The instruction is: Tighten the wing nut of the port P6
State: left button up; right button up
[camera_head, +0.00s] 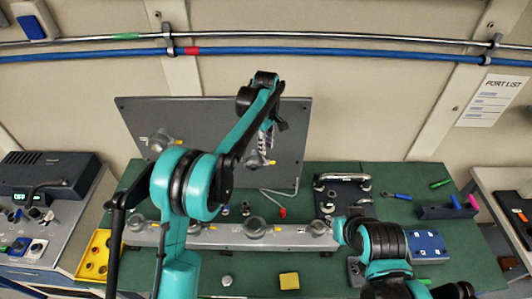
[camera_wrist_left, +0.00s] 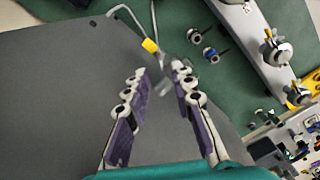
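A grey upright panel (camera_head: 215,115) carries two round metal ports with yellow tags, an upper left port (camera_head: 160,143) and a lower right port (camera_head: 258,160). I cannot read any port label, so I cannot tell which is P6. My left gripper (camera_head: 268,140) is in front of the lower right port and partly covers it. In the left wrist view the two purple-padded fingers (camera_wrist_left: 160,74) stand apart, with a blurred pale metal part between their tips and a yellow tag (camera_wrist_left: 150,45) just beyond. Contact cannot be told. My right gripper does not show, only my right arm.
A grey rail with several round knobs (camera_head: 255,227) runs along the green table. A yellow block (camera_head: 289,281) lies in front. A handled dark plate (camera_head: 340,185) and blue box (camera_head: 428,246) are right.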

pick_arm(q)
notch_tip(320, 180, up, 7)
jog(key=shift+f, duration=0.2)
dwell(0.4)
jog(key=s+a+f+m+t+b, duration=0.2)
jog(key=s+a+f+m+b, duration=0.1)
jog(key=s+a+b, duration=0.3)
jog(key=s+a+f+m+t+b, duration=0.15)
jog(key=s+a+f+b, duration=0.25)
jog(key=s+b, duration=0.4)
jog(key=s+a+f+m+t+b, duration=0.1)
jog(key=s+a+f+m+b, duration=0.2)
jog(key=s+f+b, duration=0.3)
jog(key=s+a+f+m+t+b, duration=0.2)
jog(key=s+f+b, duration=0.4)
jog(key=s+f, duration=0.6)
notch_tip(320, 180, down, 3)
jog(key=shift+a+f+m+b, duration=0.15)
jog(key=shift+a+m+b, duration=0.15)
jog(key=shift+a+m, duration=0.45)
jog(key=shift+t, duration=0.35)
